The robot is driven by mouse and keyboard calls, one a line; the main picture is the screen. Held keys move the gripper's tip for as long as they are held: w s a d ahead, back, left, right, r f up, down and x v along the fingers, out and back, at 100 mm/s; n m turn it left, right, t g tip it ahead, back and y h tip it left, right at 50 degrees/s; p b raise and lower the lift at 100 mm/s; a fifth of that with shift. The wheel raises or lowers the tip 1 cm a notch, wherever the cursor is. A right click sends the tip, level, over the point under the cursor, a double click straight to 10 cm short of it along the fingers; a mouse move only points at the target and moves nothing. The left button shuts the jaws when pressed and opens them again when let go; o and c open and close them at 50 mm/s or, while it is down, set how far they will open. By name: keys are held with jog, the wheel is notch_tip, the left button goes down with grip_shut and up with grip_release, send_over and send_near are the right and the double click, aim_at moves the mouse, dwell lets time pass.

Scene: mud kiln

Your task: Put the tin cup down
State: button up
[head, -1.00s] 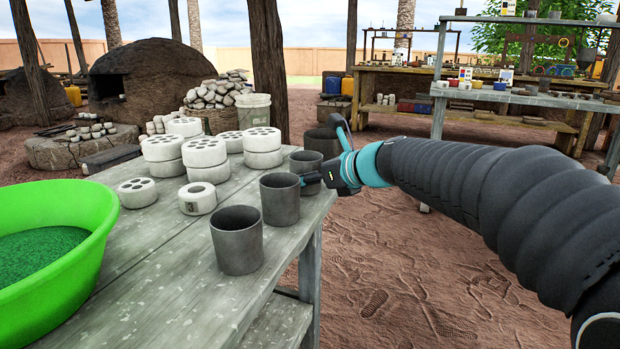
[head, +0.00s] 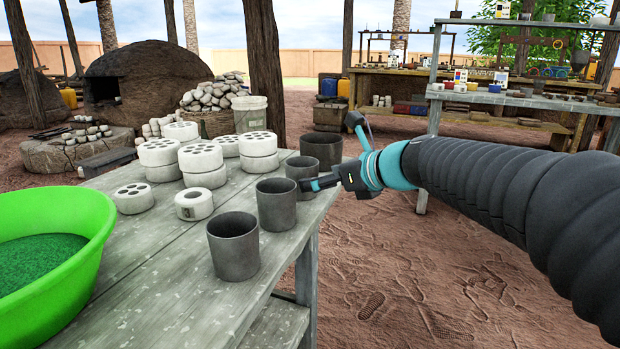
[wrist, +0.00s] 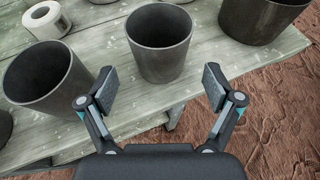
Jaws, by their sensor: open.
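A dark grey tin cup (head: 301,170) stands upright on the grey plank table (head: 150,270), near its right edge. In the wrist view the cup (wrist: 160,48) is straight ahead, centred beyond my fingertips. My gripper (head: 322,183) is open and empty, just to the right of the cup. In the wrist view its two fingers (wrist: 160,92) are spread wide, with bare table between them and a gap to the cup. In the head view the nearer cup hides part of the tin cup's lower left side.
Similar dark cups stand close by: one nearer (head: 276,205), one nearest (head: 233,248), and a wider pot (head: 323,150) behind. White perforated cylinders (head: 204,160) fill the table's far part. A green basin (head: 85,240) is at left. Open ground lies right of the table.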

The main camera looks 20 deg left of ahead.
jog(key=v, duration=0.7)
jog(key=s+d+f+n+h, duration=0.6)
jog(key=s+d+f+n, duration=0.3)
jog(key=s+d+n, duration=0.2)
jog(key=s+d+f+n+h, duration=0.6)
jog(key=s+d+f+n, duration=0.4)
jog(key=d, duration=0.5)
jog(key=s+n, duration=0.2)
jog(key=s, duration=0.1)
jog(key=shift+s+d+f+p, duration=0.15)
jog(key=shift+s+f+p, duration=0.15)
jog(key=shift+p, duration=0.05)
notch_tip(320, 180, up, 6)
jog(key=p, duration=0.6)
jog(key=shift+r, duration=0.25)
